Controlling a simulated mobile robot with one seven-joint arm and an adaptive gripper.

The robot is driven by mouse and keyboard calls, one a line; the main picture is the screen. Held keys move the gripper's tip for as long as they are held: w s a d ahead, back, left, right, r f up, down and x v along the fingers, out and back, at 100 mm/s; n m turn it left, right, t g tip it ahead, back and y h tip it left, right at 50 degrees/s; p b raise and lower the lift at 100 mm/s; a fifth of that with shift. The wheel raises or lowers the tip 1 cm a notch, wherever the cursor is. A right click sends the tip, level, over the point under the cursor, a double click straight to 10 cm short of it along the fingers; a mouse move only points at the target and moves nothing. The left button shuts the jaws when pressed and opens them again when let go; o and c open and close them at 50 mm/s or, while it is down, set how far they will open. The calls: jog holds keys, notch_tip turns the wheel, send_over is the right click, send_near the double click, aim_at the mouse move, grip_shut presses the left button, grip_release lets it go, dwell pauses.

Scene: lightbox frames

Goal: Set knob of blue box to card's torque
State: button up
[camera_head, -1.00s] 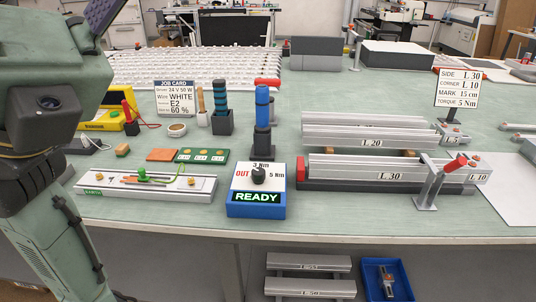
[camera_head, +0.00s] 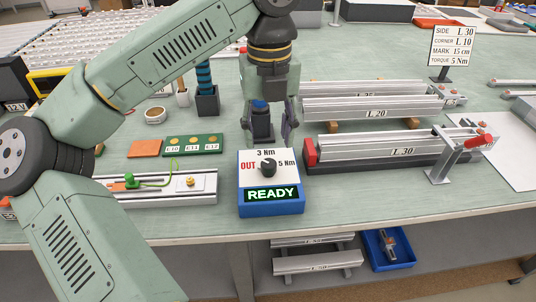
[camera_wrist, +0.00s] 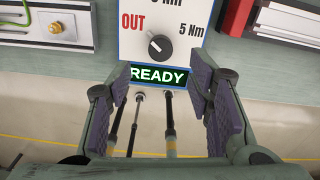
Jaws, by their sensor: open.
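The blue box (camera_head: 270,208) stands at the bench's front edge. Its white top reads OUT at left, 3 Nm at the far side and 5 Nm at right, and its display reads READY. The black knob (camera_head: 268,167) sits in the middle; in the wrist view the white mark on the knob (camera_wrist: 159,46) points up-left, toward OUT. The card (camera_head: 452,46) at the back right reads TORQUE 5 Nm. My gripper (camera_head: 268,136) is open, pointing down over the box. In the wrist view the fingertips of my gripper (camera_wrist: 161,75) flank the READY display, with the knob beyond them, untouched.
Aluminium profiles and a red end block (camera_head: 310,152) lie close at right. A fixture with a green knob (camera_head: 131,181) lies at left.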

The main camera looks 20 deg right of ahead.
aim_at(268, 163)
notch_tip(268, 163, down, 8)
jog(key=shift+r+p, duration=0.25)
jog(key=shift+p, duration=0.4)
jog(key=shift+c, duration=0.3)
grip_shut()
